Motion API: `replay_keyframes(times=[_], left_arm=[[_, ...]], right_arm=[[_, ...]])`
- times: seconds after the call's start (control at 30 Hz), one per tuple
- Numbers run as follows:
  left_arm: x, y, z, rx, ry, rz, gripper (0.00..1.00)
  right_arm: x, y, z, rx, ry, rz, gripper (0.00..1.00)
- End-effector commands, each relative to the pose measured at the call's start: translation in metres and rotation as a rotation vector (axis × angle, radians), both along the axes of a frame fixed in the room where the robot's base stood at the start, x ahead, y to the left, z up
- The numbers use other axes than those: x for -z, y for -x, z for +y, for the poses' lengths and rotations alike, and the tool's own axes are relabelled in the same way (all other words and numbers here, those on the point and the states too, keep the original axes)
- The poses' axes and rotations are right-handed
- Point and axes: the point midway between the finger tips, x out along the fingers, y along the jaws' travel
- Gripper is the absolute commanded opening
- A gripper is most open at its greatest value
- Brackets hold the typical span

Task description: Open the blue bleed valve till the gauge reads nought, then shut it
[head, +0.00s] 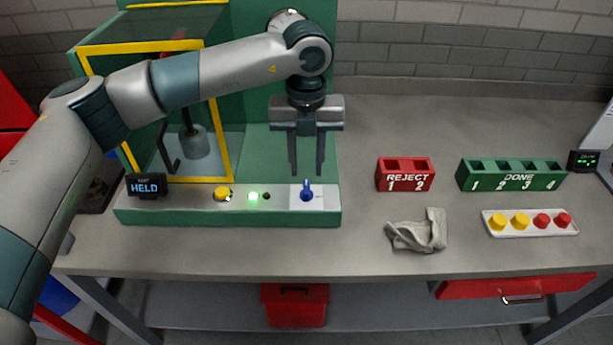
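The blue bleed valve (307,192) is a small blue knob with an upright handle on a white plate, at the right end of the green press base's front. My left gripper (306,172) points down just above and behind it in the head view. Its two dark fingers are apart with nothing between them, and the valve shows clear below the tips. No dial gauge can be made out. A small black display (146,186) at the base's left reads "HELD". My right gripper is not in view.
The green press (228,216) has a yellow-framed guard, a yellow knob (222,193) and a lit green lamp (253,196). To the right are a red reject rack (405,187), a green done rack (512,186), a cloth (418,232) and a tray of yellow and red caps (530,233).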

Motion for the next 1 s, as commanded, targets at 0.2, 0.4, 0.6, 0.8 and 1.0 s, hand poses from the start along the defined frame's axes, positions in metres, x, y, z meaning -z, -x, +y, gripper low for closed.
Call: replay_keyframes(times=[0.2, 0.4, 0.6, 0.8, 1.0], left_arm=[[0.034, 0.001, 0.0, 0.0, -0.001, 0.002, 0.3], [0.054, 0.0, 0.0, -0.001, 0.0, 0.001, 0.3], [0.06, 0.0, 0.0, -0.001, 0.0, -0.001, 0.3], [0.06, 0.0, 0.0, -0.001, 0.0, -0.001, 0.3], [0.06, 0.0, 0.0, 0.0, 0.0, -0.001, 0.0]], right_arm=[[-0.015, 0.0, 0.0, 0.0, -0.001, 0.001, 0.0], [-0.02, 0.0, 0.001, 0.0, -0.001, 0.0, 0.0], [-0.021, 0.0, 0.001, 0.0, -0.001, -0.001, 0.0], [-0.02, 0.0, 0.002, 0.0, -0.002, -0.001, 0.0], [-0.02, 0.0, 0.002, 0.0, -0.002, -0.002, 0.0]])
